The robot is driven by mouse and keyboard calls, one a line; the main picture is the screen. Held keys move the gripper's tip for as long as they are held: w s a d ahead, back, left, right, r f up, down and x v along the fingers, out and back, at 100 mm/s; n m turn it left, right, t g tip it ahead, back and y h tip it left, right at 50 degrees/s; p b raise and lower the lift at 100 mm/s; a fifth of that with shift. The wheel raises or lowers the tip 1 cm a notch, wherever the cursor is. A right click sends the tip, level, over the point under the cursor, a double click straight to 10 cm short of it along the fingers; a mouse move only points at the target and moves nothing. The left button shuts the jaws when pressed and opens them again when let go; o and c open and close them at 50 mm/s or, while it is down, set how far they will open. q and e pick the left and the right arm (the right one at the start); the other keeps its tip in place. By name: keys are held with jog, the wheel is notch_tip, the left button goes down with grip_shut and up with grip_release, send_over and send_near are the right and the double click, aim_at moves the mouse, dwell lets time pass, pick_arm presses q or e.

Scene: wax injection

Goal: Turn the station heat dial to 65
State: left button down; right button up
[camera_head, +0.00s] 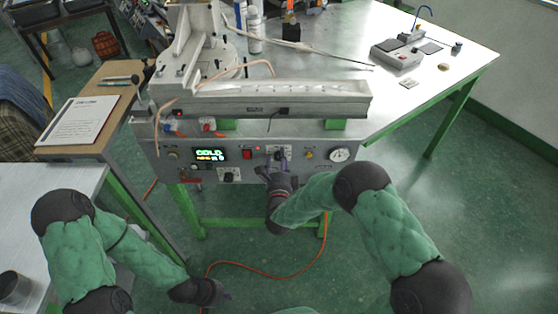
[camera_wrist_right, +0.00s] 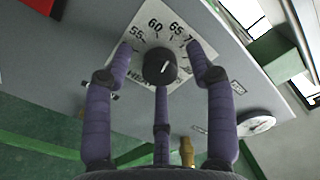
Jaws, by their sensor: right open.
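The heat dial is a black knob (camera_wrist_right: 159,67) with a white line on a white scale plate (camera_wrist_right: 140,33) marked 55, 60, 65 and more, partly hidden by a finger. The line points up and slightly right, roughly towards the 60 to 65 side; the exact reading is unclear. My right gripper (camera_wrist_right: 161,55) is open, its purple fingers spread around the knob with gaps at both sides. In the head view my right gripper (camera_head: 278,164) is at the front panel and covers much of the dial. My left gripper (camera_head: 210,294) hangs low at left, away from the station.
The station's front panel (camera_head: 190,157) carries a display (camera_head: 209,155) reading COLD, a red switch (camera_head: 247,154), a lower knob (camera_head: 229,175) and a gauge (camera_head: 340,154). A clipboard (camera_head: 78,121) lies at left. An orange cable (camera_head: 265,262) runs along the floor.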

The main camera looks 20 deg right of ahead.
jog(key=v, duration=1.2)
jog(key=shift+f, duration=0.1)
jog(key=s+a+f+n+g+y+p, duration=0.25)
jog(key=f+n+g+y+p, duration=0.2)
jog(key=f+n+g, duration=0.55)
jog(key=s+a+f+n+g+y+p, duration=0.1)
jog(key=s+f+n+g+y, duration=0.1)
jog(key=s+n, duration=0.4)
jog(key=s+a+f+n+g+y+p, duration=0.1)
jog(key=s+f+n+g, duration=0.4)
jog(key=s, duration=0.6)
jog(key=shift+s+f+n+y+p, duration=0.25)
jog(key=shift+n+y+p, duration=0.25)
jog(key=shift+n, duration=0.2)
